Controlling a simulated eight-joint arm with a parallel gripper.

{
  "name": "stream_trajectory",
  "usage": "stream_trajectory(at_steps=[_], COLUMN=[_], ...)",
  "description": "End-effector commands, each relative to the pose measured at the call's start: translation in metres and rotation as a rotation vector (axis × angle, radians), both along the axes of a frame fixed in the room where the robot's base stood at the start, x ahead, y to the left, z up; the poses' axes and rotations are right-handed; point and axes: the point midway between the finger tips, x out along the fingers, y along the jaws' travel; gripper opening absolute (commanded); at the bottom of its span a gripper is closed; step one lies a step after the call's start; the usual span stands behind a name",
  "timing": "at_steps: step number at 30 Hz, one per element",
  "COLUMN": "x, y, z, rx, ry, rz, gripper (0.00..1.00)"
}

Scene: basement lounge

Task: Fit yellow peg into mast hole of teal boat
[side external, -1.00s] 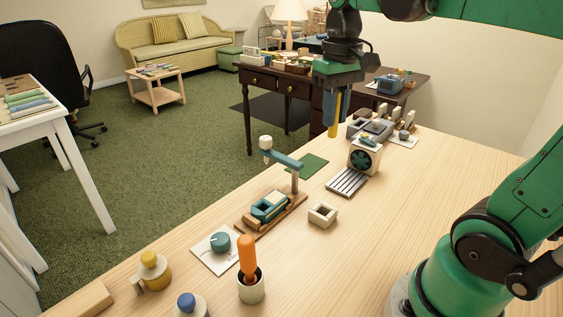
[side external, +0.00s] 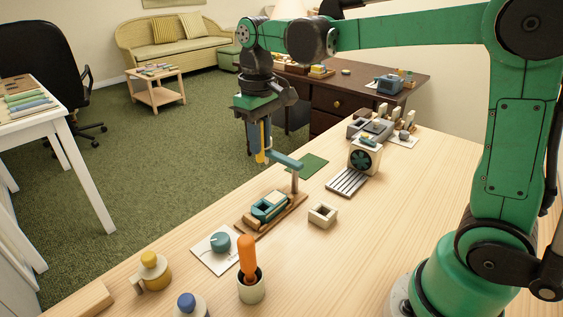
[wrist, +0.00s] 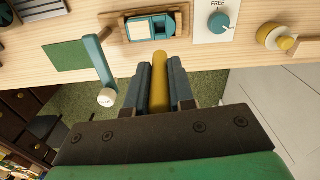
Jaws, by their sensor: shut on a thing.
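The yellow peg (side external: 261,157) is held upright in my gripper (side external: 260,148). In the wrist view the peg (wrist: 159,85) lies between the two blue-grey fingers of my gripper (wrist: 159,70), which are shut on it. The teal boat (side external: 268,208) rests in a wooden cradle (side external: 248,222) on the table. In the wrist view the boat (wrist: 152,25) is ahead of the peg tip, apart from it. My gripper is above and behind the boat in the side view. The mast hole cannot be made out clearly.
A teal swing arm (side external: 288,161) on a post stands beside the boat, close to my gripper; its pale cap (wrist: 107,97) shows in the wrist view. A dial card (side external: 215,250), an orange-handled tool in a cup (side external: 248,262) and a square block (side external: 322,215) stand nearby.

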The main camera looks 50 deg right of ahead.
Motion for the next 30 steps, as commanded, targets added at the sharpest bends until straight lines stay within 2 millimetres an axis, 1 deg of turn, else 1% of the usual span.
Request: stream_trajectory(at_steps=[1,6,10,12,17,21,23,26,30], x=[0.000,0.000,0.000,0.000,0.000,0.000,0.000,0.000,0.000], y=[0.000,0.000,0.000,0.000,0.000,0.000,0.000,0.000,0.000], z=[-0.013,-0.054,-0.078,-0.086,-0.098,-0.118,-0.124,-0.128,-0.128], rx=[0.000,-0.001,-0.001,-0.001,-0.001,-0.001,-0.001,-0.001,-0.001], ry=[0.000,0.000,0.000,-0.001,0.000,-0.001,-0.001,-0.001,-0.001], rz=[-0.001,-0.002,-0.002,-0.002,-0.002,-0.002,-0.002,-0.002,-0.002], gripper=[0.00,0.00,0.00,0.00,0.00,0.00,0.00,0.00,0.00])
